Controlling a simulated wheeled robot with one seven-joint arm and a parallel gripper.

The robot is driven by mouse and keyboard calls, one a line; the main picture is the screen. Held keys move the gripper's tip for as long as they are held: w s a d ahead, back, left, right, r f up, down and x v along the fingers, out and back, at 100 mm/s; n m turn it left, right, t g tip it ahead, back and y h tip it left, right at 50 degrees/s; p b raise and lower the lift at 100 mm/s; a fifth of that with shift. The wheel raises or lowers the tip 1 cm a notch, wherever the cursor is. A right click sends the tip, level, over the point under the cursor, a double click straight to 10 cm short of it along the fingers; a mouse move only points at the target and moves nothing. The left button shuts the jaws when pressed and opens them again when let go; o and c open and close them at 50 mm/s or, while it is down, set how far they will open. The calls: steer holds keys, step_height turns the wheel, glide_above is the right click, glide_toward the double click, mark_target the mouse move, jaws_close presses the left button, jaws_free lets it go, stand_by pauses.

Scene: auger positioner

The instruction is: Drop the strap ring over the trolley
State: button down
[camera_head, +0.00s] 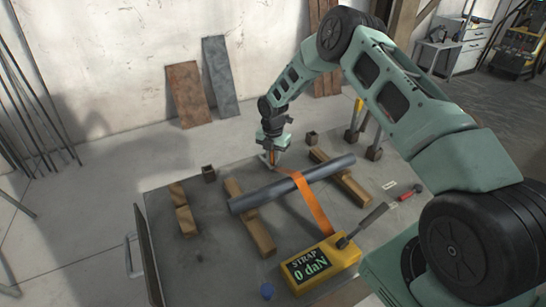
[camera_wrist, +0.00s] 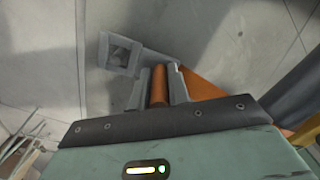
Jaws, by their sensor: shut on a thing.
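My gripper (camera_head: 272,158) is above the far edge of the bench, shut on an orange round grip (camera_wrist: 158,84) that shows between the two fingers in the wrist view. A light-grey square frame, apparently the strap ring (camera_wrist: 104,57), sticks out beyond the fingertips to the left. The orange strap (camera_head: 313,205) runs from near my gripper over the dark pipe (camera_head: 255,198) to the yellow strap box (camera_head: 338,262), whose display reads 0 daN. The strap also shows right of the fingers (camera_wrist: 203,85). I cannot make out which part is the trolley.
The pipe lies across two wooden beams (camera_head: 256,236) on the grey bench (camera_head: 205,262). More wood (camera_head: 182,210) lies at left. Small dark blocks (camera_head: 312,138) stand near the far edge. A red-handled tool (camera_head: 408,194) lies at right.

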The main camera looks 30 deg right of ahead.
steer(key=shift+f+b, duration=0.6)
steer(key=shift+f, duration=0.4)
steer(key=c, duration=1.3)
jaws_free()
steer(key=shift+o, duration=0.2)
steer(key=shift+r, duration=0.1)
step_height(320, 180, up, 17)
steer(key=b, duration=0.1)
steer(key=shift+r+b, duration=0.15)
steer(key=shift+b, duration=0.25)
